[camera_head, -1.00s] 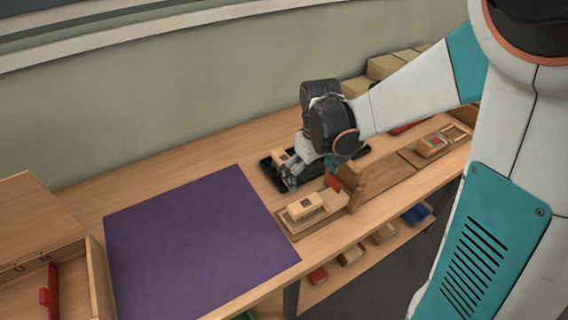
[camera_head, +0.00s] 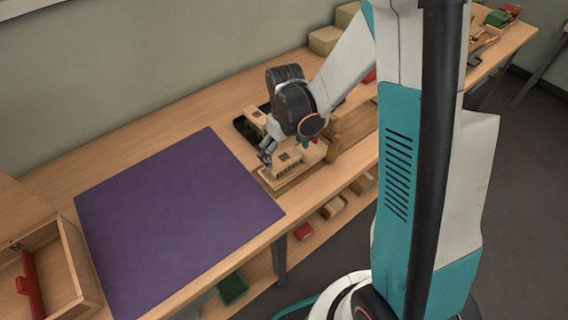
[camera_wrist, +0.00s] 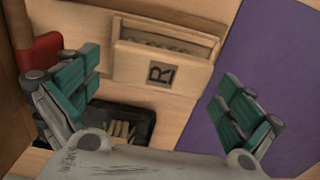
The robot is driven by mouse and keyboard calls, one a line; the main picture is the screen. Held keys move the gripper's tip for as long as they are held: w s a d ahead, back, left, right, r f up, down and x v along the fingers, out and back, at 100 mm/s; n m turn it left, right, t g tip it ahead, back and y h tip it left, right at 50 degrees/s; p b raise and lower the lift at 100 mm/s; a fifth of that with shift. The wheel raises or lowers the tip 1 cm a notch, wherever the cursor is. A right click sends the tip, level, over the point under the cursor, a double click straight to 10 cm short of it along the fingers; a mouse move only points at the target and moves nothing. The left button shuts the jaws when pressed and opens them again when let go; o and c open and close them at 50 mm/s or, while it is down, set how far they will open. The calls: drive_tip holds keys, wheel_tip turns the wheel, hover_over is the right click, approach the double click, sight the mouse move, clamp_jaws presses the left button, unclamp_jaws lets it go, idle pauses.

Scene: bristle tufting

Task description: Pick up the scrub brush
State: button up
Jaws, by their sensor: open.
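In the wrist view the block (camera_wrist: 135,65) shows an "R" mark and a long recess with a row of tan shapes; I cannot make out bristles clearly. My gripper (camera_head: 268,153) is over the block's left end in the head view. In the wrist view my gripper (camera_wrist: 160,92) has its teal fingers wide apart, one on each side of the block, with nothing between them held.
A purple mat (camera_head: 175,220) covers the bench to the left. A black tray (camera_wrist: 145,118) with tan pieces lies close by. A wooden upright (camera_head: 334,140) stands right of the board. A wooden box (camera_head: 68,285) with a red tool is at the lower left.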

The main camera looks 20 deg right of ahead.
sight(284, 157)
wheel_tip(284, 157, down, 4)
drive_tip(key=shift+a+f+b, duration=0.1)
drive_tip(key=shift+f+b, duration=0.1)
drive_tip(key=shift+b, duration=0.75)
drive_tip(key=c, duration=1)
drive_tip(key=shift+o, duration=0.2)
drive_tip(key=shift+r, duration=0.2)
